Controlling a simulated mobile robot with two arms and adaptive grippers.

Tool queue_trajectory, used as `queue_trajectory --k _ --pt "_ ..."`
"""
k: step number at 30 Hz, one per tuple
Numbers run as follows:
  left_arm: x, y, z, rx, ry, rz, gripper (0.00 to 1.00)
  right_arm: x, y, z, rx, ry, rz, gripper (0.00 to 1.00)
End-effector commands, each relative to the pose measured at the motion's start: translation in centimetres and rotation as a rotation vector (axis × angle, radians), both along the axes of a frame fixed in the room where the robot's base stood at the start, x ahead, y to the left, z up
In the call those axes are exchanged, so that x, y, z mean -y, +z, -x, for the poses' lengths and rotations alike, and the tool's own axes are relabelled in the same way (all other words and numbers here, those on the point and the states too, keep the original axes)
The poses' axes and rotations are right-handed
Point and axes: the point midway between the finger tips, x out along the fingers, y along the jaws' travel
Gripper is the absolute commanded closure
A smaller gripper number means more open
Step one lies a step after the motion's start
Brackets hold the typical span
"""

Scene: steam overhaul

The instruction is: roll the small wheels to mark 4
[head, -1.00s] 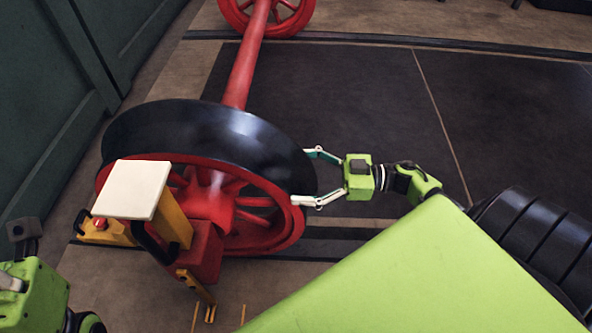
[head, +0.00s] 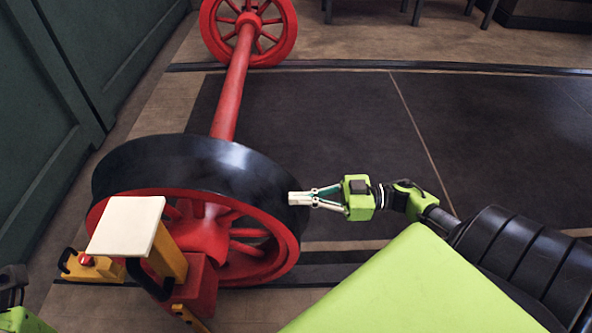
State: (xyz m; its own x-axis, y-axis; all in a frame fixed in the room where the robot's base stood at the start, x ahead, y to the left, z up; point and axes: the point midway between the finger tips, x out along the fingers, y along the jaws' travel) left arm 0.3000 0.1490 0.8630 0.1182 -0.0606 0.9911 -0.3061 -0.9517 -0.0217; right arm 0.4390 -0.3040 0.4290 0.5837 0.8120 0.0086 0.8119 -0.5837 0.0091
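The small wheels are a red wheelset: a near spoked wheel (head: 200,165) with a broad black tread, a long red axle (head: 232,95), and a far red spoked wheel (head: 286,40). My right gripper (head: 300,198) is at the right edge of the near wheel's tread. Its fingers are together, with nothing seen between them; I cannot tell whether the tips touch the wheel. My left gripper (head: 12,285) is only partly in view at the lower left edge, and its fingers are not clear. No number mark is readable.
A yellow device with a white plate (head: 125,226), black handles and a red button stands before the near wheel and hides part of it. A dark rail (head: 400,67) crosses behind. A green panelled wall (head: 40,120) is on the left. Dark floor (head: 340,130) is clear on the right.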

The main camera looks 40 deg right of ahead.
Motion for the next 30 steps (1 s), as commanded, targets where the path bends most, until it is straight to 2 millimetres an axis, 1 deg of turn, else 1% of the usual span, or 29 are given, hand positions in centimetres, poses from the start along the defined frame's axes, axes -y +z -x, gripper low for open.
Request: queue_trajectory --k 9,18,30 --pt "-0.1 0.0 0.2 0.001 -0.001 0.003 0.73 0.8 -0.5 0.6 -0.008 -0.005 0.002 1.00" --pt "-0.1 -0.3 0.1 -0.014 -0.001 0.003 0.73 1.5 -0.6 1.2 -0.010 -0.004 0.002 1.00" --pt "-0.1 -0.3 0.1 -0.014 -0.001 0.003 0.73 2.5 -0.7 1.9 -0.010 -0.005 0.002 1.00"
